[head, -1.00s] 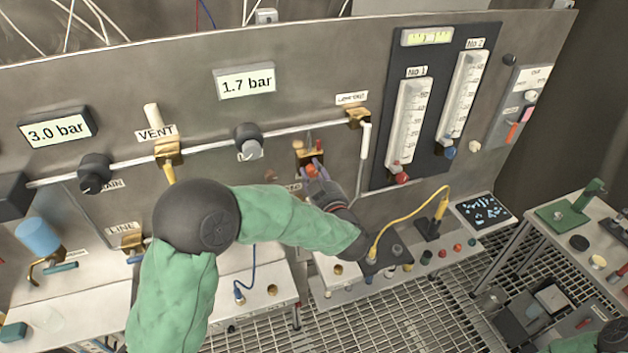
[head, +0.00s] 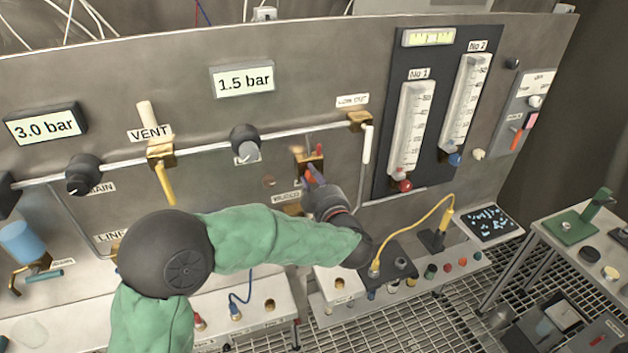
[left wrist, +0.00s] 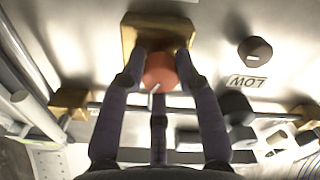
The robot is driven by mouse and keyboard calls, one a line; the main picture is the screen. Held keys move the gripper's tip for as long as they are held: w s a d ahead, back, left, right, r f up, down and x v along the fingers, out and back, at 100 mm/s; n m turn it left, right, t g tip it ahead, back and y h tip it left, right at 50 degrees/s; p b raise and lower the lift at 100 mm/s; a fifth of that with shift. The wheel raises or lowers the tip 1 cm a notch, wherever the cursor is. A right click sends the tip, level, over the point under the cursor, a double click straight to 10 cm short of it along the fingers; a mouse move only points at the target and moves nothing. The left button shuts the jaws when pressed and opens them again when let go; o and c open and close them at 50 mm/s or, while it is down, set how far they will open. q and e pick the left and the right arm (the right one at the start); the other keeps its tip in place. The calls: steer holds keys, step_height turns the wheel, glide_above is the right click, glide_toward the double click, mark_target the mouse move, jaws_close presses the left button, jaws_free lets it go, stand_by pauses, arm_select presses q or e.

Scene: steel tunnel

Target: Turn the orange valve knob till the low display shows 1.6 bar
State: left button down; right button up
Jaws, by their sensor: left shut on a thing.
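The orange valve knob (left wrist: 160,70) sits on a brass block (left wrist: 157,32) on the steel panel. My left gripper (left wrist: 158,78) is shut on the knob, its dark fingers around it. In the head view my left gripper (head: 314,178) is at the brass valve, and the fingers mostly hide the knob. The display above the pipe (head: 244,80) reads 1.5 bar. Another display (head: 44,125) at the left reads 3.0 bar. My right gripper is not in view.
A thin pipe runs across the panel with a dark round knob (head: 245,138) and a yellow VENT lever (head: 166,184). A white-handled lever (head: 366,145) hangs right of my gripper. Two flow tubes (head: 409,135) stand further right. A bench with a yellow cable (head: 415,232) lies below.

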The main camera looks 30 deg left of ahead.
arm_select(q)
steer(key=shift+r, duration=0.3)
steer(key=c, duration=0.9)
jaws_free()
steer(key=shift+f, duration=0.15)
steer(key=v, duration=1.2)
